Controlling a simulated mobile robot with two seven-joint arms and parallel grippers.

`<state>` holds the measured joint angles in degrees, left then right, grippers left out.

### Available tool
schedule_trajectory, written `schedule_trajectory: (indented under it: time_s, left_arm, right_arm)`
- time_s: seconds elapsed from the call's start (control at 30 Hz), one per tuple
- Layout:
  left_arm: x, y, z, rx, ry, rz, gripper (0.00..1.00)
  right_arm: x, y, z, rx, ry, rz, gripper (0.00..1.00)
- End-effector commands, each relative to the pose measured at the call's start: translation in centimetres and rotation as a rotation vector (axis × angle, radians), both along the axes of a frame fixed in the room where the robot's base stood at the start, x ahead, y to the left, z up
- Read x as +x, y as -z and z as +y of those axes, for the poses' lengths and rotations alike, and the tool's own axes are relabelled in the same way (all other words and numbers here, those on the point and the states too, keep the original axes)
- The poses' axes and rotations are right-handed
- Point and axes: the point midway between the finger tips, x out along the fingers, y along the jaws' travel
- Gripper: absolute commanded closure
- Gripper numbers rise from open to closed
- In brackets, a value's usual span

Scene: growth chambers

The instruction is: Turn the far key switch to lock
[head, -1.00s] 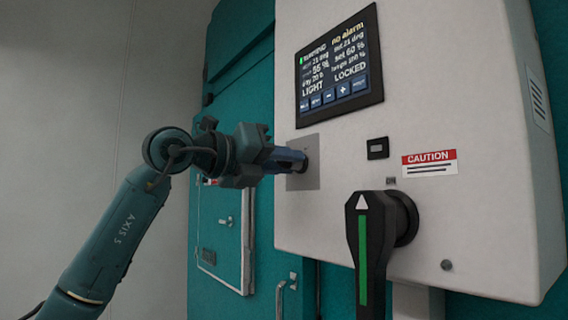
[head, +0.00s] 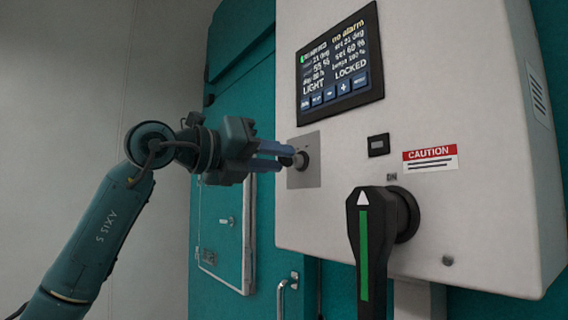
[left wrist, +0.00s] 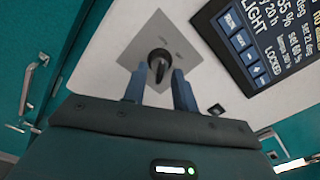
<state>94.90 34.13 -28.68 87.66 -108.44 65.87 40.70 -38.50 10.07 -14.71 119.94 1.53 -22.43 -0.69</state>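The key switch (head: 301,160) is a dark round knob on a grey square plate (head: 305,178), on the white control box below the screen. In the left wrist view the key switch (left wrist: 159,58) sits just beyond and between my fingertips. My left gripper (head: 288,155) has its two blue fingers spread apart; it also shows open in the left wrist view (left wrist: 159,78), with no visible grip on the knob. The screen (head: 340,68) reads "no alarm", "LIGHT" and "LOCKED". My right gripper is not in view.
A large black handle (head: 360,250) with a green stripe stands out from the box at lower right. A red and white caution label (head: 430,159) is above it. A teal door (head: 230,255) with a metal handle is behind my left arm.

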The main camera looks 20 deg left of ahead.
Motion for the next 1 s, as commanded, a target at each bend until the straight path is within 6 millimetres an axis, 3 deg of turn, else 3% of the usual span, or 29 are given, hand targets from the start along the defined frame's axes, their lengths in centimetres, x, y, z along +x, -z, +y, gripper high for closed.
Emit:
schedule_trajectory:
  time_s: [0.2,0.43,0.63,1.0]
  left_arm:
    - [-4.1,0.3,3.3,0.000,-0.004,-0.004,0.72]
    - [-7.3,0.1,5.7,0.000,-0.002,-0.002,0.72]
    - [-8.4,0.0,6.5,0.000,-0.001,0.000,0.72]
    - [-8.4,0.0,6.5,0.000,0.000,0.000,0.72]
  right_arm:
    - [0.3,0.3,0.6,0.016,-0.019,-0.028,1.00]
    - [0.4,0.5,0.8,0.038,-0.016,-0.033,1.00]
    - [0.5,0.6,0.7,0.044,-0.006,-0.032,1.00]
    - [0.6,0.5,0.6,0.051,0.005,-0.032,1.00]
